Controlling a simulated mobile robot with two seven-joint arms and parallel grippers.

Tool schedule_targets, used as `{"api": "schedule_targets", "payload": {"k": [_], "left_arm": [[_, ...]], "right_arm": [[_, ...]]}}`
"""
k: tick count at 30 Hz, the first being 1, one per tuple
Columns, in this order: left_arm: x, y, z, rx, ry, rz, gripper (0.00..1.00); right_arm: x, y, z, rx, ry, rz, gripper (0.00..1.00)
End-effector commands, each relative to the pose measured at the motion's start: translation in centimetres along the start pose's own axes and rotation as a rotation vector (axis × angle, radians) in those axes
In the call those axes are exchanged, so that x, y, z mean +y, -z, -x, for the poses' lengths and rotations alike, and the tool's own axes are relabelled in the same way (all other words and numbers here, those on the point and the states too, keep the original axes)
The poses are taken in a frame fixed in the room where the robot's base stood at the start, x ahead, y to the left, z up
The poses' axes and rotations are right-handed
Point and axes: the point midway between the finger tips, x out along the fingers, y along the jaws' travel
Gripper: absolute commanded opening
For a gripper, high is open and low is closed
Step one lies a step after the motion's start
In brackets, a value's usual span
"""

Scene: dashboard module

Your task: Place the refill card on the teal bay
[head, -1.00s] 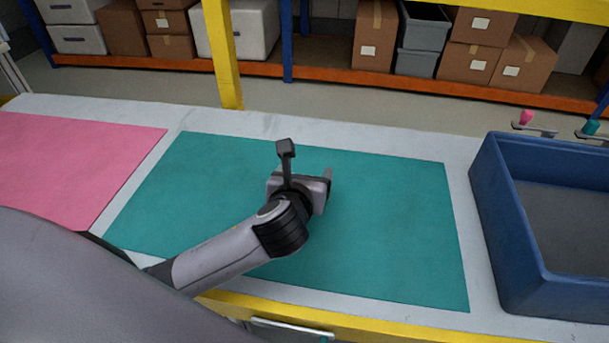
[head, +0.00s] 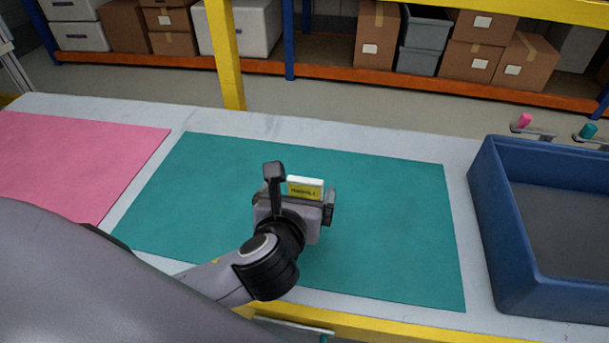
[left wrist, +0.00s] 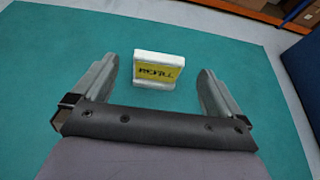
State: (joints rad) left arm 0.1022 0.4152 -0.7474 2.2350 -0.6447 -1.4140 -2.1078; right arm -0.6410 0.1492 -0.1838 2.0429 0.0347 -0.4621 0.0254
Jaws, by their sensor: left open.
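The refill card (head: 306,188) is a small white block with a yellow label, standing upright on the teal bay (head: 400,210). The left wrist view shows it too, with its label (left wrist: 160,70) facing my gripper. My left gripper (head: 302,196) is open. In the left wrist view its two fingers (left wrist: 156,85) lie to either side of the card, with a clear gap on each side. In the head view the gripper hides the card's lower part. My right gripper is not in view.
A pink mat (head: 75,160) lies to the left of the teal bay. A deep blue bin (head: 505,250) stands at the right. Pink and teal knobbed pieces (head: 524,121) sit behind the bin. A yellow post (head: 225,60) rises behind the table. Most of the teal bay is clear.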

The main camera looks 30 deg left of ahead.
Motion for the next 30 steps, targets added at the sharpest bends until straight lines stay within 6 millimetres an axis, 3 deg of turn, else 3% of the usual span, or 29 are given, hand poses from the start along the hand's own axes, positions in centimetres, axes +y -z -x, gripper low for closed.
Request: {"api": "schedule_targets", "payload": {"k": [3,9,30], "left_arm": [[0.0,-0.1,2.3,0.002,0.001,0.001,1.0],[0.0,0.0,4.2,0.001,0.0,0.001,1.0],[0.0,0.0,4.5,0.0,-0.001,0.001,1.0]], "right_arm": [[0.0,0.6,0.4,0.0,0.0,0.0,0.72],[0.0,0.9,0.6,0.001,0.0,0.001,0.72],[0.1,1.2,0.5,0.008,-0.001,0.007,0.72]]}}
